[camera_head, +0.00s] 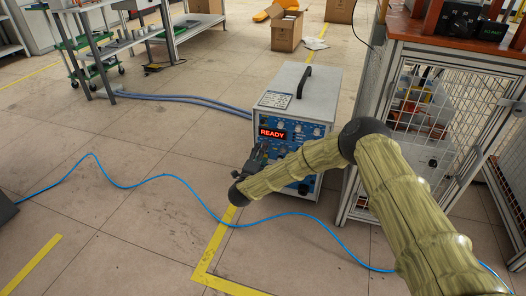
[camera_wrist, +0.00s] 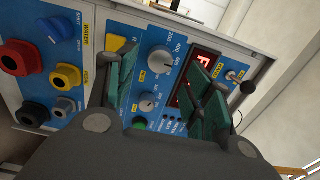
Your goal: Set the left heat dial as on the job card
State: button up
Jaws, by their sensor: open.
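The heater (camera_head: 322,88) is a grey box with a blue front panel and a red display reading READY. A white card with print (camera_head: 274,100) lies on its top; its text is too small to read. In the wrist view, a large grey dial (camera_wrist: 160,60) with a number scale sits between my fingers, with a smaller grey dial (camera_wrist: 149,103) below it. I cannot tell which is the left heat dial. My gripper (camera_head: 255,158) is at the panel's left side. In the wrist view my gripper (camera_wrist: 162,90) is open, its green fingers either side of the dials, with no visible contact.
A mesh-sided cabinet (camera_head: 440,105) stands right of the heater. A blue cable (camera_head: 150,182) crosses the floor. Floor to the left is mostly free.

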jog(key=v, duration=0.8)
jog(key=s+d+f+n+g+y+p, duration=0.1)
jog(key=s+d+f+n+g+y, duration=0.25)
jog(key=s+f+n, duration=0.6)
jog(key=s+d+f+n+g+y+p, duration=0.1)
jog(key=s+d+f+n+g+y, duration=0.4)
jog(key=s, duration=0.8)
jog(key=s+d+n+g+h, duration=0.1)
jog(key=s+d+n+g, duration=0.15)
jog(key=s+d, duration=0.6)
jog(key=s+d+n+g+h+p, duration=0.1)
jog(key=s+d+n+g, duration=0.2)
jog(key=s, duration=1.1)
jog(key=s+d+n+g+h, duration=0.1)
jog(key=s+d+g, duration=0.2)
jog(key=s+d, duration=0.6)
notch_tip(320, 180, up, 39)
jog(key=s+a+p, duration=0.1)
jog(key=a+p, duration=0.1)
jog(key=p, duration=3.6)
jog(key=shift+s+a+f, duration=0.2)
jog(key=shift+s+a, duration=0.05)
jog(key=shift+a, duration=0.1)
